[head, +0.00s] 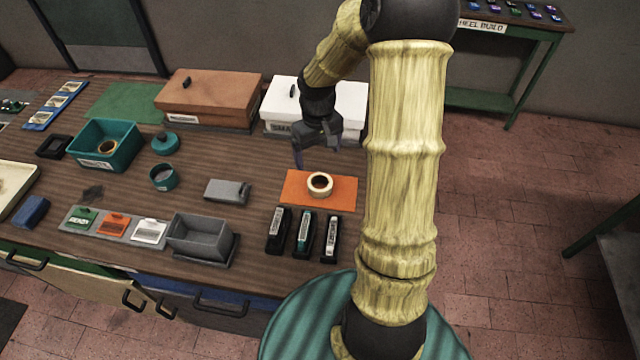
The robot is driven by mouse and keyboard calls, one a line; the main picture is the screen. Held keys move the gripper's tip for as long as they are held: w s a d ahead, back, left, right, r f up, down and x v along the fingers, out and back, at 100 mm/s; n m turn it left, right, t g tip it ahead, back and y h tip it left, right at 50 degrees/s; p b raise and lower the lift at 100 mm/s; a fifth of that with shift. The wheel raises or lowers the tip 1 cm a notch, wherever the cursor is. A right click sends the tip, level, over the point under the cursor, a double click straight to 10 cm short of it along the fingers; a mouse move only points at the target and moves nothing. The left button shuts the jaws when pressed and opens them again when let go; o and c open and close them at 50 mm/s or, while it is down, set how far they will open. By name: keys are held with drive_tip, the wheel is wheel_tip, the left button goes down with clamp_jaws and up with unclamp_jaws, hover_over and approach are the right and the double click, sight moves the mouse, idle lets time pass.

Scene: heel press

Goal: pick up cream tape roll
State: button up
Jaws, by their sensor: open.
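The cream tape roll (320,184) lies flat on an orange mat (295,192) near the right end of the brown workbench. It is a short ring with a dark hole in the middle. My gripper (317,155) is above and behind the roll, apart from it, with its fingers pointing down. It is open and nothing shows between the fingers. My arm partly hides the far finger and the bench's right end.
A white box (297,98) and a brown box (208,95) stand behind the mat. Several black-cased labelled items (303,231) stand in front. A grey tray (199,238) and a grey block (227,190) are to the left. A teal bin (104,146) is further left.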

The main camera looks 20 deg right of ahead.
hover_over(320, 182)
drive_tip(key=s+a, duration=0.1)
drive_tip(key=s, duration=0.1)
drive_tip(key=f, duration=0.7)
drive_tip(key=shift+w+a+f+p, duration=0.1)
drive_tip(key=shift+a+f+p, duration=0.15)
drive_tip(key=shift+p, duration=0.1)
drive_tip(key=shift+d+f+p, duration=0.15)
drive_tip(key=shift+f+p, duration=0.25)
drive_tip(key=shift+f, duration=0.9)
drive_tip(key=shift+d+f+p, duration=0.1)
drive_tip(key=shift+f+p, duration=0.25)
drive_tip(key=shift+f, duration=0.95)
drive_tip(key=c, duration=1.1)
drive_tip(key=shift+r, duration=0.1)
